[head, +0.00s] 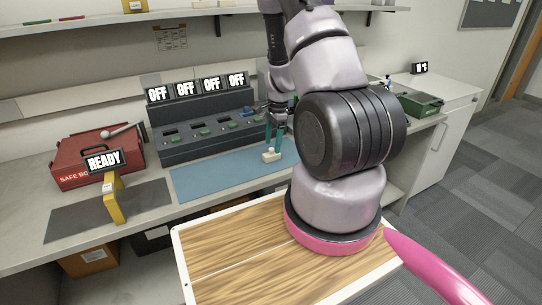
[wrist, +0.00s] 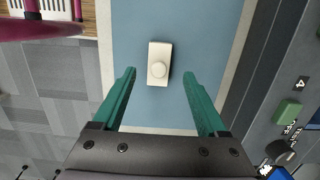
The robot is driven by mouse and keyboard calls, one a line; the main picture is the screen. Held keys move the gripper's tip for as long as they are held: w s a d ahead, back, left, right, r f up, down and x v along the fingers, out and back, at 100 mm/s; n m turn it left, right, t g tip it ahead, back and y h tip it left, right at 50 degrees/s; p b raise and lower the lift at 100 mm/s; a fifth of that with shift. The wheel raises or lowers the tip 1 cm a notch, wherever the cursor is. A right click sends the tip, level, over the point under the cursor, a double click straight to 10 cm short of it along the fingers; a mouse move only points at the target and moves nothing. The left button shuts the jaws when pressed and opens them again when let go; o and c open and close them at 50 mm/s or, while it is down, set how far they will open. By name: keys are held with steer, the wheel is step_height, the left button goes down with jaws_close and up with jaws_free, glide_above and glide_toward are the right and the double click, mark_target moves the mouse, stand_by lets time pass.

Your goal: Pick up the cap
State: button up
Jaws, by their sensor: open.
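The cap appears to be a small cream block with a round knob on top. It lies on the blue mat (head: 215,177) in the head view (head: 271,156) and near the middle of the wrist view (wrist: 159,51). My gripper (head: 273,144) has green fingers pointing down, just above or at the cap. In the wrist view my gripper (wrist: 159,75) is open, with one fingertip on each side of the cap and a gap on both sides. Nothing is held. I cannot tell whether the fingertips are below the cap's top.
A dark charger rack (head: 205,130) with several OFF displays stands behind the mat. A red safe box (head: 97,160) and a yellow stand with a READY sign (head: 114,202) are at left. A green case (head: 420,103) sits at right. The mat left of the cap is clear.

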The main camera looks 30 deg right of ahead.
mark_target(272, 151)
steer(key=f, duration=0.4)
steer(key=shift+s+a+f, duration=0.1)
steer(key=shift+a+f, duration=0.05)
steer(key=shift+a, duration=0.1)
jaws_close()
